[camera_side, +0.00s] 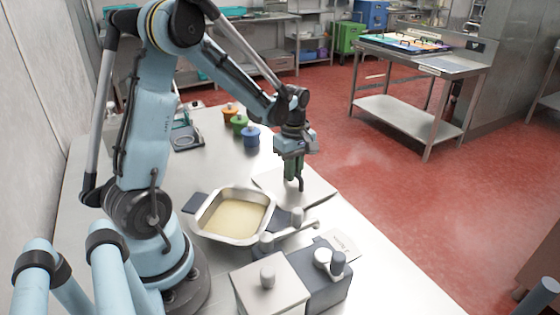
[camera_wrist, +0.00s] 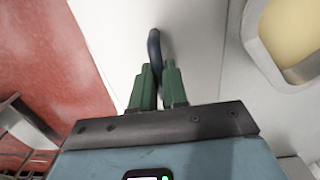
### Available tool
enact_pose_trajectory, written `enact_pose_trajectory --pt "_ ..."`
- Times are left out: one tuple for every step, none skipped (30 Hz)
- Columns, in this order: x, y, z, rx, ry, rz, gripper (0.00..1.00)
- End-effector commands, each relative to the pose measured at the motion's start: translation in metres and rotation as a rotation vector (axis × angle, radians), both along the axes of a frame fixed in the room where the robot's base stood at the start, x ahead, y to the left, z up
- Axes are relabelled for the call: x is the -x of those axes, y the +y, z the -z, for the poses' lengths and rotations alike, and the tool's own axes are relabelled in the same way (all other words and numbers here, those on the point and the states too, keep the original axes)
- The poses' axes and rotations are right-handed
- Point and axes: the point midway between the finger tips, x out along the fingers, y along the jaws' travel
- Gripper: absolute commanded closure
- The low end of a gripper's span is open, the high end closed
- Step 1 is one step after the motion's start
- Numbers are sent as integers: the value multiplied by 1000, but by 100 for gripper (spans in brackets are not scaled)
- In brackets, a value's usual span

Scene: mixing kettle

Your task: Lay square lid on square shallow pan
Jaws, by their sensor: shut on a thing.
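The square shallow pan (camera_side: 203,222) stands on the bench in front of my arm. It is metal, uncovered, and holds a pale yellow content; its corner also shows at the right of the wrist view (camera_wrist: 297,72). The square lid (camera_side: 318,191) is a flat pale grey plate behind and to the right of the pan, and fills much of the wrist view (camera_wrist: 195,40). My gripper (camera_side: 293,180) points down over the lid, its green fingers (camera_wrist: 160,88) shut on the lid's dark curved handle (camera_wrist: 153,42). Whether the lid touches the bench I cannot tell.
Orange (camera_side: 230,112), green (camera_side: 239,122) and blue (camera_side: 251,138) jars stand behind the pan. A lidded light box (camera_side: 268,292) and a dark box (camera_side: 322,284) stand in front, near grey fittings by the pan's right side. The bench edge and red floor lie to the right.

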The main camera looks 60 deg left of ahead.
Motion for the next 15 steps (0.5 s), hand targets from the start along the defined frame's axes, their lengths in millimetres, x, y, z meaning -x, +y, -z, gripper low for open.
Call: enact_pose_trajectory --pt "0 0 0 0 0 0 100" --pt "0 0 0 0 0 0 100" --pt "0 0 0 0 0 0 100" --pt "0 0 0 0 0 0 100" --pt "0 0 -1 0 0 0 100" --pt "0 0 -2 0 0 0 100" --pt "0 0 -3 0 0 0 100" --pt "0 0 -5 0 0 0 100" --pt "0 0 -8 0 0 0 100" --pt "0 0 -11 0 0 0 100" --pt "0 0 -14 0 0 0 100" --pt "0 0 -17 0 0 0 100" --pt "0 0 -20 0 0 0 100" --pt "0 0 -23 0 0 0 100" --pt "0 0 -26 0 0 0 100"
